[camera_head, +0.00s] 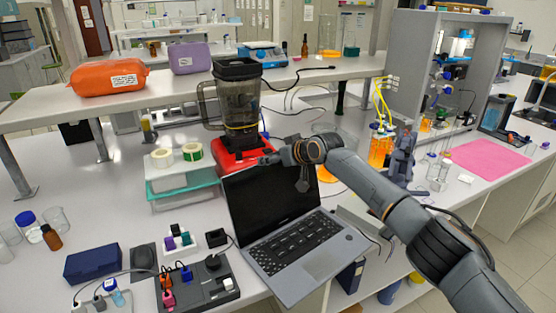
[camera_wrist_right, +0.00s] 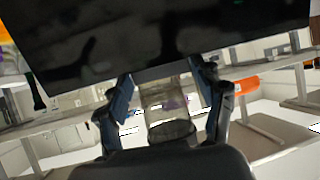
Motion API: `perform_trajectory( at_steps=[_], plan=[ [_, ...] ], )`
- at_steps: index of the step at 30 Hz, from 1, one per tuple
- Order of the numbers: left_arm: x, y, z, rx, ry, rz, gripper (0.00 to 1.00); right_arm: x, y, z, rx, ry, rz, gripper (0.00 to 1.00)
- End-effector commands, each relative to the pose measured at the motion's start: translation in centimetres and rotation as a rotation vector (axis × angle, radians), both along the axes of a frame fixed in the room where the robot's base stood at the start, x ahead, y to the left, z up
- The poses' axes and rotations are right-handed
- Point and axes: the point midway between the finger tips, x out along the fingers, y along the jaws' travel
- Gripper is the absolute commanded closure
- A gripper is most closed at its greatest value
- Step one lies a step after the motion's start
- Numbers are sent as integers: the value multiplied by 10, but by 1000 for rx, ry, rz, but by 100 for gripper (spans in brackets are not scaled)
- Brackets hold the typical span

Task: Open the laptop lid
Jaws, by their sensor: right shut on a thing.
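The laptop (camera_head: 300,253) lies on the bench at the front middle, partly past the bench's front edge. Its lid (camera_head: 260,203) stands raised well away from the keyboard, with the dark screen facing my head camera. The dark screen also fills the top of the right wrist view (camera_wrist_right: 160,35). My right gripper (camera_head: 268,160) is at the lid's upper edge, shut on the lid. Its two fingers show in the right wrist view (camera_wrist_right: 163,75) at the screen's edge; the exact contact is hard to see. My left gripper is not in view.
A blender on a red base (camera_head: 240,145) stands close behind the lid. An orange-filled vessel (camera_head: 380,148) stands to the right.

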Motion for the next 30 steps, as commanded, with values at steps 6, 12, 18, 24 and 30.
perform_trajectory(
  at_steps=[6,12,18,24,30],
  plan=[
    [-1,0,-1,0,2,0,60,4,2,11,13,-21,-1,89],
    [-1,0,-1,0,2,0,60,4,2,12,12,-22,0,89],
    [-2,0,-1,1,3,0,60,4,2,11,11,-20,0,12],
    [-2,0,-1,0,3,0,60,3,1,6,8,-13,-1,9],
    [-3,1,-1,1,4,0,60,2,1,5,6,-10,-1,9]
  ],
)
